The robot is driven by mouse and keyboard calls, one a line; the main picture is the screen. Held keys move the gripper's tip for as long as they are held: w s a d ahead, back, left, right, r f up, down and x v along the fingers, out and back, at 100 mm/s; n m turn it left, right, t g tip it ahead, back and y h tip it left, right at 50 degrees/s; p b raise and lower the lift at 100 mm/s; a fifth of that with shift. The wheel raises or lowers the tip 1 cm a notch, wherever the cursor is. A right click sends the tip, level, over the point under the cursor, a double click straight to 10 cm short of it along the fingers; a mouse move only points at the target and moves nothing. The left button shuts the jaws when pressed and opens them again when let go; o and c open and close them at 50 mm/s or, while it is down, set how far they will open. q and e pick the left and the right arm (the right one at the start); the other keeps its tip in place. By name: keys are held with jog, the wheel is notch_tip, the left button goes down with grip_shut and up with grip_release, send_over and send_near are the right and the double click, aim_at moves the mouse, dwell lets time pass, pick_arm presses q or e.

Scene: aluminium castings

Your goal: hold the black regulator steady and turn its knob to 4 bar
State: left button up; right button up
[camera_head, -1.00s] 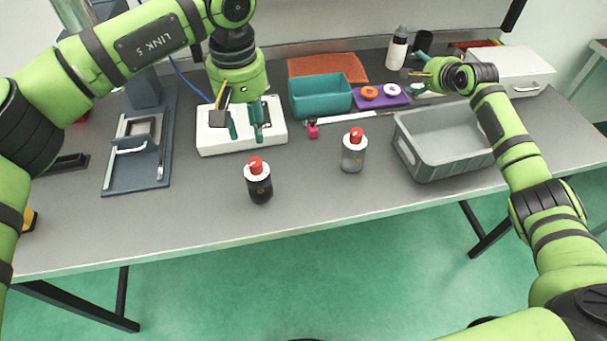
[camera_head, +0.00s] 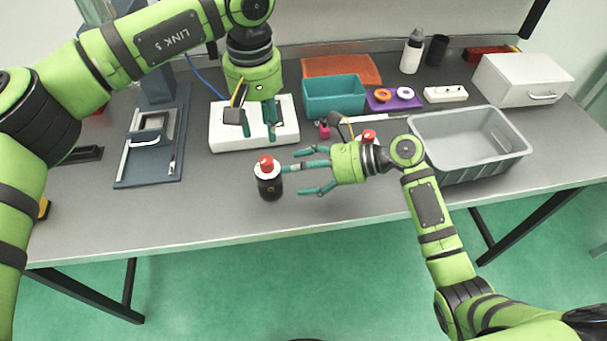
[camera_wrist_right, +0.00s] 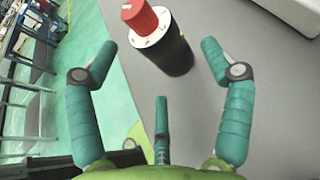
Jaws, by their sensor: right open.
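The black regulator (camera_head: 269,186) stands upright near the table's front, with a red knob (camera_head: 266,162) on a white dial on top. It also shows in the right wrist view (camera_wrist_right: 172,55), ahead of the fingers; the dial marks are too small to read. My right gripper (camera_head: 300,171) is open, lying level just right of the regulator, its fingers pointing at it. The regulator is not between the fingertips. My left gripper (camera_head: 258,128) points down over the white unit at the back, its fingers apart and empty, away from the regulator.
A second red knob (camera_head: 369,135) shows behind my right gripper; its grey body is mostly hidden. A grey crate (camera_head: 470,160) stands to the right. A teal bin (camera_head: 333,97) and a white unit (camera_head: 285,135) are behind.

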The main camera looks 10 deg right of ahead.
aim_at(280, 181)
jog(key=shift+s+f+g, duration=0.25)
jog(key=shift+s+g, duration=0.05)
jog(key=shift+s, duration=0.2)
jog(key=shift+a+f, duration=0.2)
jog(key=shift+x, duration=3.2)
jog(key=shift+w, duration=0.1)
